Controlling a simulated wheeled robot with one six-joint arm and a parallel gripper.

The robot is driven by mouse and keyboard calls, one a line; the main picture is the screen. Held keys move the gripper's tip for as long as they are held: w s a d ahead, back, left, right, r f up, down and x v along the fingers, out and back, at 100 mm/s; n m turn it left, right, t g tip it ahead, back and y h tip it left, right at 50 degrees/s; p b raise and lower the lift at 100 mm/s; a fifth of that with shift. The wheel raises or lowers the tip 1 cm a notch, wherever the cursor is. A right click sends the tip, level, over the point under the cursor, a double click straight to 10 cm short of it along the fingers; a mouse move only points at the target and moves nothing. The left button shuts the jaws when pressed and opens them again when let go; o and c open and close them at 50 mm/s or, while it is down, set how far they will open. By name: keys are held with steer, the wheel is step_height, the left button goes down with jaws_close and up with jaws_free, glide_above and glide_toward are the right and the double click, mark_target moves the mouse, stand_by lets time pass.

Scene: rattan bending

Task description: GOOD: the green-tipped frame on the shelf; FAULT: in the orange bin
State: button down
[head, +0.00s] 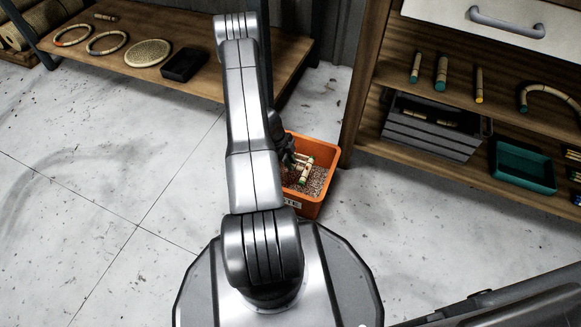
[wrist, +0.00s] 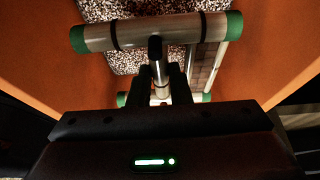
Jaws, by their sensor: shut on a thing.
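The green-tipped frame (wrist: 200,29) is made of pale rattan rods with dark bindings and green ends. In the wrist view it fills the space in front of my gripper (wrist: 161,72), whose jaws are shut on one of its rods. In the head view the frame (head: 306,169) shows inside the mouth of the orange bin (head: 308,208). My gripper (head: 290,158) is partly hidden there behind my arm. Speckled material covers the bin's floor, and the orange walls (wrist: 40,50) surround the frame in the wrist view. I cannot tell whether the frame touches the bottom.
A wooden shelf unit (head: 350,95) stands right of the bin, holding several rattan pieces, a grey crate (head: 432,137) and a teal tray (head: 523,168). A low wooden shelf (head: 115,38) at the back left holds rings, a woven disc and a black tray. The left floor is clear.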

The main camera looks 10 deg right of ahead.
mark_target(294, 181)
steer(key=shift+x, duration=0.9)
steer(key=shift+s+a+f+b, duration=0.1)
steer(key=shift+f+b, duration=0.1)
steer(key=shift+f, duration=1.6)
steer(key=shift+a+f+b, duration=0.1)
steer(key=shift+f+b, duration=0.05)
steer(key=shift+f, duration=1.6)
steer(key=shift+a, duration=0.1)
steer(key=shift+r, duration=0.1)
steer(key=c, duration=1.3)
jaws_free()
steer(key=shift+o, duration=0.2)
steer(key=shift+r+p, duration=1.05)
steer(key=shift+r, duration=3.45)
